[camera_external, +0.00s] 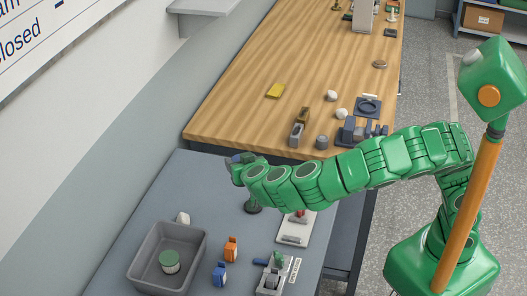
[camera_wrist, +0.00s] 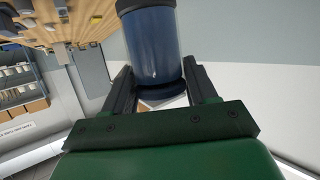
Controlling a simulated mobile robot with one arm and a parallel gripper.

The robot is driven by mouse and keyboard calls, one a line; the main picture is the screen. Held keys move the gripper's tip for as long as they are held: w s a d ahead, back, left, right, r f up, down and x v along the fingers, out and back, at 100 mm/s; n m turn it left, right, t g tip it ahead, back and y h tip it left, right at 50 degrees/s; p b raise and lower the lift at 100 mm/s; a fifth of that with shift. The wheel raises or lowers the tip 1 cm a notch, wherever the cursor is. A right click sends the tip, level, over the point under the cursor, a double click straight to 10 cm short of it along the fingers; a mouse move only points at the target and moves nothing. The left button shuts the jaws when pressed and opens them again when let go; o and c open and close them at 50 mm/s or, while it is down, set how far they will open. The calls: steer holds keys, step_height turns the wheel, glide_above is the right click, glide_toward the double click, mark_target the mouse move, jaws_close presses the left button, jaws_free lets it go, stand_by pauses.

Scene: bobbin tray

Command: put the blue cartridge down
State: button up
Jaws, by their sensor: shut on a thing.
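The blue cartridge (camera_wrist: 152,45) is a dark blue, glossy cylinder with a darker band at its near end. In the wrist view it sits between the two dark fingers of my gripper (camera_wrist: 160,88), which is shut on it. In the external view my gripper (camera_external: 237,163) is over the far part of the grey-blue table (camera_external: 180,185), near the wooden table. A small bluish-dark part of the held cartridge shows there; the rest is hidden or too small to tell.
A grey bin (camera_external: 147,283) holds a green-topped round piece (camera_external: 169,261). An orange piece (camera_external: 231,249) and a blue piece (camera_external: 219,274) stand beside it. A dark green stand (camera_external: 253,206) is below my arm. The wooden table (camera_external: 245,115) has several small items, with bare wood at left.

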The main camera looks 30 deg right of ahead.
step_height(320, 180, down, 21)
steer(key=shift+r, duration=0.1)
stand_by(0.7)
steer(key=o, duration=1.1)
steer(key=shift+o, duration=0.2)
steer(key=shift+s+a+r, duration=0.1)
steer(key=shift+s, duration=0.1)
steer(key=d+v, duration=0.1)
steer(key=v, duration=0.6)
steer(key=shift+a, duration=0.45)
